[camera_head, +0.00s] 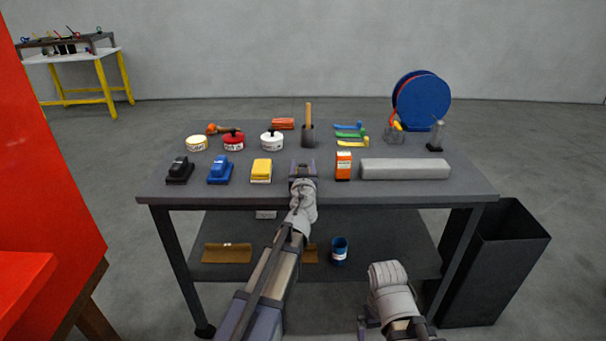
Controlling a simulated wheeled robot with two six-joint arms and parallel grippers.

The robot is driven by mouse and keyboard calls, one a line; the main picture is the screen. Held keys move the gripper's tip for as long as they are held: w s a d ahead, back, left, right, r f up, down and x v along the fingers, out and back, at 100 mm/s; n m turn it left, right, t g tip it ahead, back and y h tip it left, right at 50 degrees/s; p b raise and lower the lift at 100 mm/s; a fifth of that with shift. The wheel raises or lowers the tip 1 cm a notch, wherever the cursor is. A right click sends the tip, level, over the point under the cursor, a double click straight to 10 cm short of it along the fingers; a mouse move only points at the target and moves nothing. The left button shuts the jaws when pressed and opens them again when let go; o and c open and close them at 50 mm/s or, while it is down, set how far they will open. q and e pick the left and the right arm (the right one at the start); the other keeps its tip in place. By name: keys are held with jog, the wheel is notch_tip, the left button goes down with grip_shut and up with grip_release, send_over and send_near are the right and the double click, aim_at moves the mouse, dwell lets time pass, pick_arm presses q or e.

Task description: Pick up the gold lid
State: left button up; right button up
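A low round tin with a pale gold lid (196,139) stands at the left of the grey table's back row. It is the only gold-coloured lid I can make out. My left gripper (303,165) reaches over the table's front middle, right of the tin and nearer to me. It appears open and empty, apart from the lid. My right gripper (366,324) is low in front of the table, at the bottom of the view. Its fingers are mostly hidden by its own wrist.
A red tin (233,143) and a white tin (272,143) with dark knobs stand right of the gold one. Black (180,172), blue (220,171) and yellow (261,172) blocks line the front. A handled tool (308,126) stands upright behind my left gripper. A grey bar (405,169) lies right.

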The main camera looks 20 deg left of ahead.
aim_at(303, 165)
pick_arm(q)
grip_shut()
dwell(0.5)
notch_tip(303, 165, up, 10)
jog(key=p, duration=1)
jog(key=shift+r, duration=0.1)
